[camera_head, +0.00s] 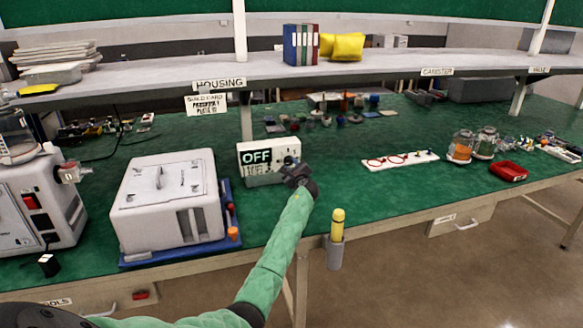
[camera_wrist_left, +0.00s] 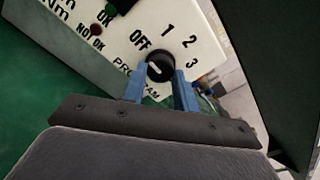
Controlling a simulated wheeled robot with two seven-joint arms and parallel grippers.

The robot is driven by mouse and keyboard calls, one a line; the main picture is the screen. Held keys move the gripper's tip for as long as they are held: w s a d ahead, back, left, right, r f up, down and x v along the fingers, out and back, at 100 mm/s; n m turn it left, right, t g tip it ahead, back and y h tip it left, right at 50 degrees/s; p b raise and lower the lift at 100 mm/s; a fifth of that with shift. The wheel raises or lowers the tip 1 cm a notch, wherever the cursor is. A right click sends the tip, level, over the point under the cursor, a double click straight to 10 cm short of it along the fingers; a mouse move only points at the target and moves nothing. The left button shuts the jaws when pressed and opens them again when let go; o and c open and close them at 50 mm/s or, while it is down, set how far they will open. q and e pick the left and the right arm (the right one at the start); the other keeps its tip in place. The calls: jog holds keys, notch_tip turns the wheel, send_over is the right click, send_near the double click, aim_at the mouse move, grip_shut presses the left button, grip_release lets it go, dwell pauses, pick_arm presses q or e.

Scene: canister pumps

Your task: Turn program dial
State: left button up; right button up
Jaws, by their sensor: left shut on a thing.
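The black program dial (camera_wrist_left: 159,68) is on the white front panel of a control box (camera_head: 262,162). In the left wrist view, OFF, 1, 2 and 3 are printed around the dial, and its white pointer mark shows on its face. My left gripper (camera_head: 300,176) is at the right side of the box's front. Its two blue fingers (camera_wrist_left: 160,88) are shut on the dial, one on each side. The right gripper is not in view.
A white machine (camera_head: 170,200) stands on a blue base left of the box. A white strip with red rings (camera_head: 400,160), jars (camera_head: 461,147) and a red case (camera_head: 508,171) lie to the right. A holder with a yellow tool (camera_head: 336,240) hangs at the bench's front edge.

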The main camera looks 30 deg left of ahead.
pick_arm(q)
jog(key=o, duration=1)
jog(key=shift+c, duration=0.2)
jog(key=shift+s+d, duration=0.35)
jog(key=shift+d, duration=0.1)
jog(key=b+v, duration=0.1)
jog(key=v, duration=0.5)
jog(key=shift+s+d, duration=0.25)
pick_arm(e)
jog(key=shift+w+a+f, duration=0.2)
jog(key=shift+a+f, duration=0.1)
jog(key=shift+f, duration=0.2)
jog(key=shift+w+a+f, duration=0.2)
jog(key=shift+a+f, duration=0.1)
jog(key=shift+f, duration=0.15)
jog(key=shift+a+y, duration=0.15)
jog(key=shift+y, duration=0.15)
